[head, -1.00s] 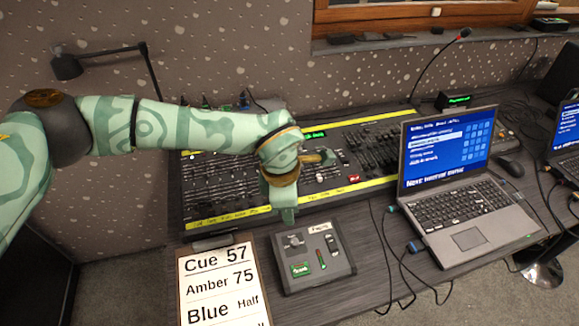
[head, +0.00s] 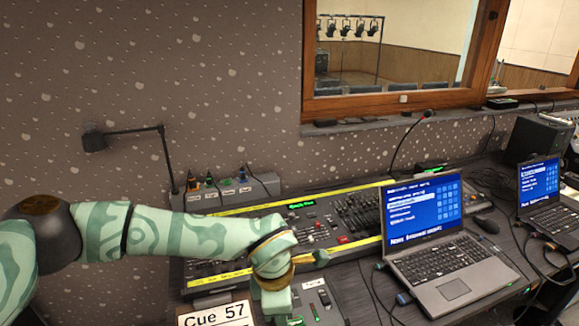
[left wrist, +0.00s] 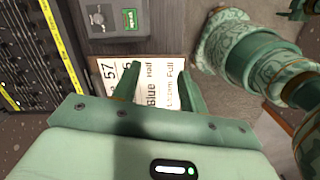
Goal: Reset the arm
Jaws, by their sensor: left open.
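My left arm comes in from the left in the head view, over the front of the lighting console (head: 215,282). My left gripper (head: 275,302) points down over the small grey control box (head: 318,296), partly covering it; its fingertips are not clear there. In the left wrist view my left gripper (left wrist: 158,82) is open, with nothing between its two green fingers. Beyond them lies the cue sheet (left wrist: 150,95) on its clipboard, which also shows at the bottom edge of the head view (head: 215,316). My right gripper is not seen in the head view.
An open laptop (head: 450,262) stands right of the console, with cables in front of it. A second laptop (head: 538,182) is at the far right. A desk lamp (head: 95,140) and a box with coloured knobs (head: 228,190) are behind the console. A window is above.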

